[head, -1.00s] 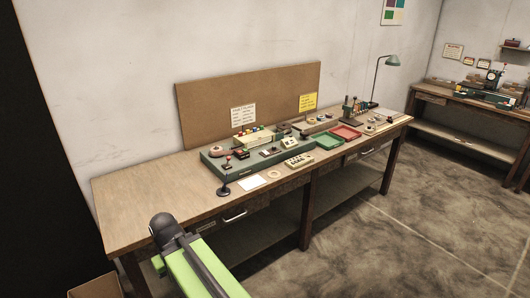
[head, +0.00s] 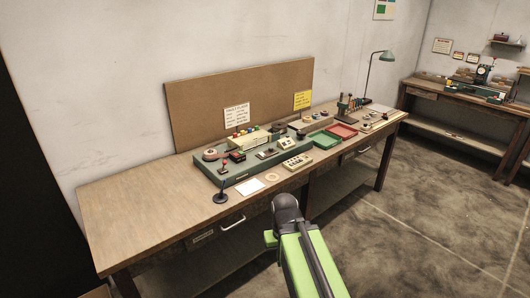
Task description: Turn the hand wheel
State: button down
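I cannot pick out a hand wheel for certain. On the near workbench (head: 120,215) a long green tape-winding unit (head: 243,175) carries several small parts, too small to name surely. A small dark round part on the machine (head: 484,73) on the far bench also shows, but I cannot tell whether it is a wheel or a dial. My green arm (head: 300,262) with its dark rounded end reaches up from the bottom, in front of the near bench. My gripper's fingers do not show.
A joystick-like black stand (head: 221,192) is at the bench's front edge, beside a white card (head: 250,186). A green tray (head: 324,139) and a red tray (head: 342,130) sit farther right. A desk lamp (head: 383,57) stands behind. Open floor (head: 420,220) lies right of the bench.

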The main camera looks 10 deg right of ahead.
aim_at(300, 134)
jog(key=u, duration=0.05)
jog(key=i, duration=1)
jog(key=z, duration=0.05)
